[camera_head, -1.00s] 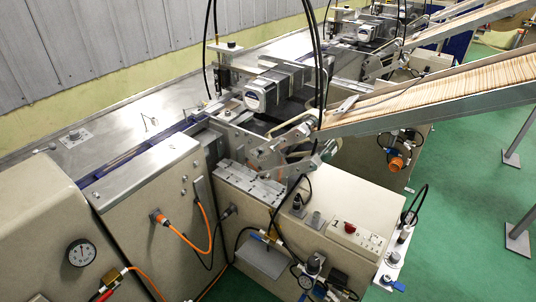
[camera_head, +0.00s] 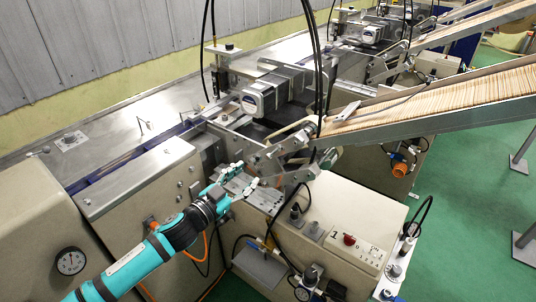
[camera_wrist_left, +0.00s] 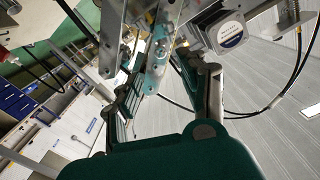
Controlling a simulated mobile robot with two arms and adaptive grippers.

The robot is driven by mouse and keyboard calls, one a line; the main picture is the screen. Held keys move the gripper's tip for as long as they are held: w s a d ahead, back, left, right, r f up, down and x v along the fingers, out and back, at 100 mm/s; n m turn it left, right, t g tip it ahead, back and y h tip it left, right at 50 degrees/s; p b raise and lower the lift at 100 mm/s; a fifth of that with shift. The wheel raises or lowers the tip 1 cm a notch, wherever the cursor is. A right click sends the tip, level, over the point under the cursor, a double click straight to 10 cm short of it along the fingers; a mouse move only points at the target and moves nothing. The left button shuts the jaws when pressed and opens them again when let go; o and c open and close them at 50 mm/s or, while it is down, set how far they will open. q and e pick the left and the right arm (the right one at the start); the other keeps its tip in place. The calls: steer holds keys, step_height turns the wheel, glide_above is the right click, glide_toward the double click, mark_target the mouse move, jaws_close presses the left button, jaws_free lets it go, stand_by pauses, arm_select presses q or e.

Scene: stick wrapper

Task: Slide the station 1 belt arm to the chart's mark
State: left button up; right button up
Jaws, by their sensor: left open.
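The station 1 machine has a beige cabinet with a "1" on its control panel (camera_head: 352,247). Metal levers and plates, seemingly the belt arm (camera_head: 290,171), stand above its front edge, below the stick chute. My left gripper (camera_head: 243,178) is open beside these plates, to their left. In the left wrist view, a drilled metal bar (camera_wrist_left: 156,66) shows between the open fingers of my left gripper (camera_wrist_left: 160,58); I cannot tell whether they touch it. A small pale sheet with dark marks (camera_head: 72,141) lies on the steel table; I cannot read it. My right gripper is not in view.
The chute (camera_head: 440,100), full of wooden sticks, slopes up to the right. Black cables (camera_head: 316,60) hang over the machine. A motor (camera_head: 258,98) sits above the levers.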

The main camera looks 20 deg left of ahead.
mark_target(267, 158)
arm_select(q)
steer(key=p+x, duration=0.1)
steer(key=x, duration=1)
steer(key=shift+f+p, duration=0.1)
steer(key=shift+p, duration=0.2)
jaws_close()
